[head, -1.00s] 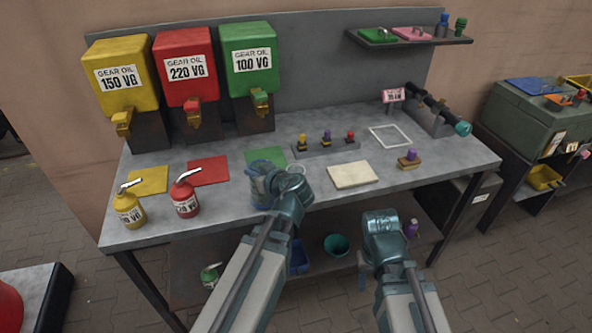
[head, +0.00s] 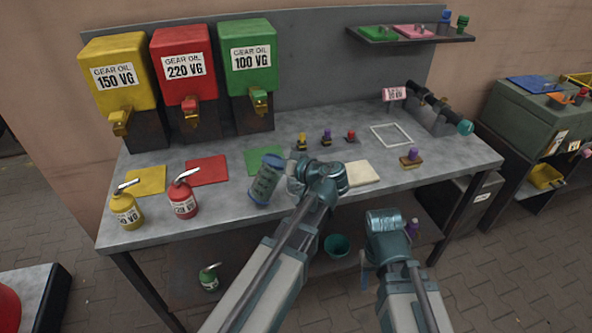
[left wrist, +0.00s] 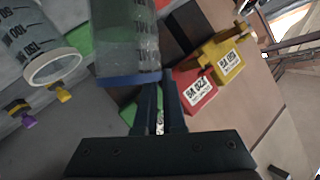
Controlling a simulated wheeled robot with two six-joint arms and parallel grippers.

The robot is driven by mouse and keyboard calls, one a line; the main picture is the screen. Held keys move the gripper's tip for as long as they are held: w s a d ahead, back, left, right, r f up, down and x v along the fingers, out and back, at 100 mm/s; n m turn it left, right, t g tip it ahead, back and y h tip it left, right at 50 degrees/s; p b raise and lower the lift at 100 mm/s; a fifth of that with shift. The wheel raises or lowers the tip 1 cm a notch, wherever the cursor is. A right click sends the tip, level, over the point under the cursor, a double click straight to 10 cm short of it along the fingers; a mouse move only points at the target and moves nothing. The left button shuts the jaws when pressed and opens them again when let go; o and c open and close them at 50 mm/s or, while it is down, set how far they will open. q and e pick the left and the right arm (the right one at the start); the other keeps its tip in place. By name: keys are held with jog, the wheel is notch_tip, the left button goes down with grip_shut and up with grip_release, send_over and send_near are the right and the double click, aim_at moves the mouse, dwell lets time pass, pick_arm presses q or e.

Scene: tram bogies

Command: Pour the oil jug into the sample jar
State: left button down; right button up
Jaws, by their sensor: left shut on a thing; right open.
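A clear bluish vessel with a dark blue rim, which I take for the oil jug (head: 264,182), is tilted at the front of the bench, its dark end up and right. In the left wrist view the jug (left wrist: 125,40) is close up, at the fingers. My left gripper (head: 296,178) is shut on it from the right. I cannot tell the liquid levels. My right gripper (head: 370,262) is open and empty, low before the bench.
Yellow (head: 126,210) and red (head: 183,197) oil cans stand left of the jug. Gear oil dispensers (head: 183,70) line the back. A cream pad (head: 362,173) and a block with a purple-topped plug (head: 411,158) lie right. A teal bucket (head: 337,245) is below.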

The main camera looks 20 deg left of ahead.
pick_arm(q)
jog(key=shift+w+d+r+m, duration=0.45)
jog(key=shift+w+d+m, duration=0.05)
jog(key=shift+w+d, duration=0.1)
pick_arm(e)
jog(key=shift+w+a, duration=0.15)
pick_arm(q)
jog(key=shift+w+y, duration=0.15)
jog(key=shift+y, duration=0.15)
pick_arm(e)
jog(key=shift+w+f, duration=0.1)
pick_arm(q)
jog(key=shift+w+d+f+m+y+b, duration=0.3)
jog(key=shift+m+b, duration=0.3)
jog(key=shift+b, duration=0.3)
pick_arm(e)
jog(key=shift+w+a+f, duration=0.15)
jog(key=shift+a+f, duration=0.15)
jog(key=shift+f, duration=0.4)
